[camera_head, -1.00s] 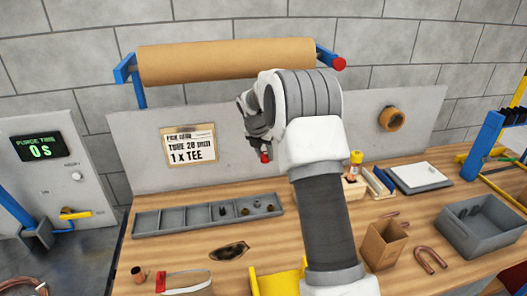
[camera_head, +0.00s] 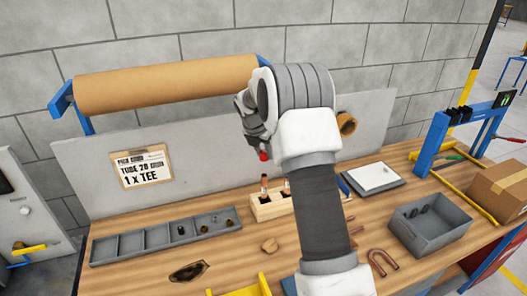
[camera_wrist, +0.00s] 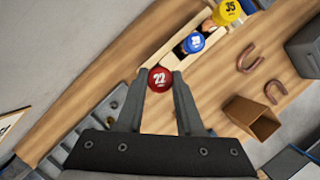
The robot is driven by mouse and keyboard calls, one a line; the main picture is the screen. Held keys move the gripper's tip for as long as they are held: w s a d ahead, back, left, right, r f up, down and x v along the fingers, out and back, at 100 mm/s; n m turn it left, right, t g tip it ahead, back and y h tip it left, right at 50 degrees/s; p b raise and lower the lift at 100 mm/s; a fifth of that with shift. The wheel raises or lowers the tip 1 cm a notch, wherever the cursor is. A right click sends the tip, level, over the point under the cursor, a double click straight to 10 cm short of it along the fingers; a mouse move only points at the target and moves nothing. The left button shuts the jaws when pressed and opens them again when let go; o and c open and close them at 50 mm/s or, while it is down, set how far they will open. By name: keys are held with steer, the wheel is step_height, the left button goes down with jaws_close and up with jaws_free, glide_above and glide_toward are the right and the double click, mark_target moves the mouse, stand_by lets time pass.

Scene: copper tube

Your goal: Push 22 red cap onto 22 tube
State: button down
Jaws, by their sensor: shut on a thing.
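The red cap (camera_wrist: 160,79), marked 22, is gripped between the fingertips of my gripper (camera_wrist: 160,84) in the wrist view. In the head view the red cap (camera_head: 264,155) shows just below my gripper (camera_head: 262,146), held in the air above the bench in front of the grey back panel. My gripper is shut on it. I cannot make out a tube marked 22 in either view.
A grey divided tray (camera_head: 160,240), a grey bin (camera_head: 431,226) and a copper U-bend (camera_head: 381,261) lie around.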

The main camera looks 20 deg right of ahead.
mark_target(264, 176)
stand_by(0.3)
steer(key=shift+f+b, duration=1.5)
steer(key=shift+f, duration=1.45)
steer(key=shift+p, duration=0.55)
steer(key=shift+f+b, duration=0.95)
steer(key=shift+f, duration=0.95)
steer(key=shift+c, duration=2.3)
jaws_free()
steer(key=shift+r, duration=0.1)
steer(key=b+v, duration=0.1)
steer(key=v, duration=1.6)
steer(key=shift+r+b, duration=0.25)
steer(key=shift+b, duration=0.15)
